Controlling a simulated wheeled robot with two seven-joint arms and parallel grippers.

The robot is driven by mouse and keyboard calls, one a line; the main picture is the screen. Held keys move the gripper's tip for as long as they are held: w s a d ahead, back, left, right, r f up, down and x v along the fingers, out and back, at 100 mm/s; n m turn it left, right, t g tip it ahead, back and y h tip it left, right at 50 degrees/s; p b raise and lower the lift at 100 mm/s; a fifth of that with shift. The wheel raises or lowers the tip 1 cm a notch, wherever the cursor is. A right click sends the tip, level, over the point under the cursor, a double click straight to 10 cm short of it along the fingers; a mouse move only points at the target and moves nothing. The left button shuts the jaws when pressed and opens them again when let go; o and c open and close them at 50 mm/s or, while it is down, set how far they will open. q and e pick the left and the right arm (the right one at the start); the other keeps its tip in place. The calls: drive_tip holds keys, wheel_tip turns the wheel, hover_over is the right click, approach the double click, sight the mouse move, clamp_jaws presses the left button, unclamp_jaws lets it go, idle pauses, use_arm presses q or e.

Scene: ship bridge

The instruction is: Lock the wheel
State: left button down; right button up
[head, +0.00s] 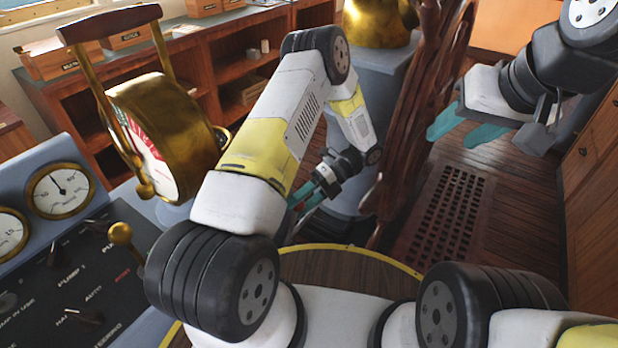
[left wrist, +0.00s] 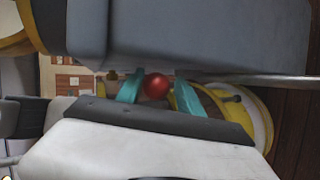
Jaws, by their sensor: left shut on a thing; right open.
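The wooden ship's wheel (head: 408,130) stands nearly edge-on right of the middle in the head view, its spokes dark brown. A round red knob (left wrist: 156,86) sits between the teal fingers of my left gripper (left wrist: 158,90) in the left wrist view. The gripper is shut on it, close under a blue-grey housing (left wrist: 200,35). My right gripper (head: 467,130) is open and empty, right of the wheel.
A brass telegraph (head: 165,125) and a console with gauges (head: 60,190) stand at left. Wooden shelves (head: 220,75) line the back. A brass binnacle (head: 375,22) stands behind the wheel. A dark floor grating (head: 445,215) lies right of the wheel, with drawers (head: 592,150) at the right edge.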

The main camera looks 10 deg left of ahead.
use_arm(q)
drive_tip(key=shift+s+f, duration=0.1)
drive_tip(key=shift+f, duration=0.15)
drive_tip(key=c, duration=0.8)
unclamp_jaws()
drive_tip(key=shift+o, duration=0.2)
drive_tip(key=shift+r, duration=0.1)
drive_tip(key=v, duration=0.8)
drive_tip(key=shift+a, duration=0.1)
